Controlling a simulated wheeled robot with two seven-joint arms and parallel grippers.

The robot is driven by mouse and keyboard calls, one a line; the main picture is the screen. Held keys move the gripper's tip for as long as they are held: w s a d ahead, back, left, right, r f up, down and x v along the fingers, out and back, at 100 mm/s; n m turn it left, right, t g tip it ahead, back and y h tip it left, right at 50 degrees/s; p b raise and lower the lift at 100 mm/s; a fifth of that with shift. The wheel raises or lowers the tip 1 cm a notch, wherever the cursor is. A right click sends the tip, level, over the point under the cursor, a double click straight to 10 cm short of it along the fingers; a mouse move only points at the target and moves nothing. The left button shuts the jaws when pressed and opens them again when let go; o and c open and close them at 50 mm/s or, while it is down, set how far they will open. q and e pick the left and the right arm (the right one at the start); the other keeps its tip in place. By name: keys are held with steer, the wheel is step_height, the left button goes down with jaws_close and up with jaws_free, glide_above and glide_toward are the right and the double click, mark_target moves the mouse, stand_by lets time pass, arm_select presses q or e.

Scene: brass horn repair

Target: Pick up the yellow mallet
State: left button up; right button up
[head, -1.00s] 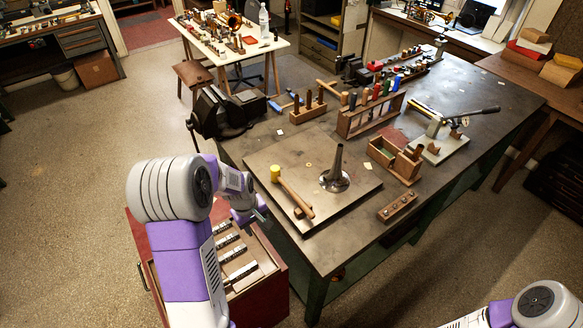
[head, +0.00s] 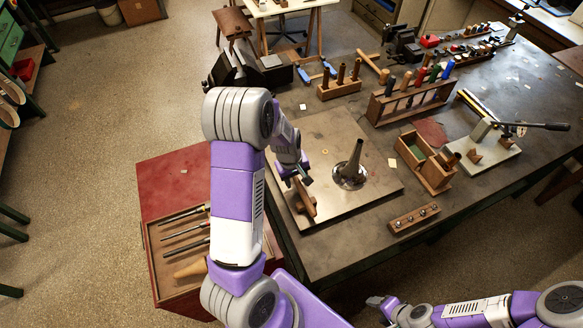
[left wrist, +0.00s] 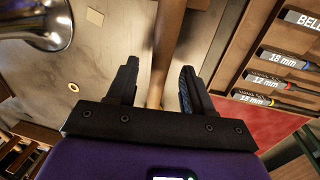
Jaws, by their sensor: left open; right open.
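The mallet's brown wooden handle (head: 306,203) lies on the steel plate (head: 338,131), to the left of a dark cone on a round flange (head: 350,172). Its yellow head is hidden behind my left arm and gripper. My left gripper (head: 296,179) is over the mallet, with its jaws open. In the left wrist view the handle (left wrist: 166,40) runs down between the two open fingers (left wrist: 158,68); I see no grip on it. My right gripper (head: 378,302) is low in the head view, away from the mallet, open and empty.
A red cabinet (head: 172,180) with a tray of tools stands left of the bench. A vise (head: 235,70) is at the bench's far left corner.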

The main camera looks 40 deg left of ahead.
mark_target(297, 180)
arm_select(q)
steer(key=shift+w+d+f, duration=0.1)
steer(key=shift+w+f, duration=0.1)
steer(key=shift+f, duration=0.95)
jaws_close()
step_height(297, 180, up, 10)
steer(key=shift+p, duration=0.45)
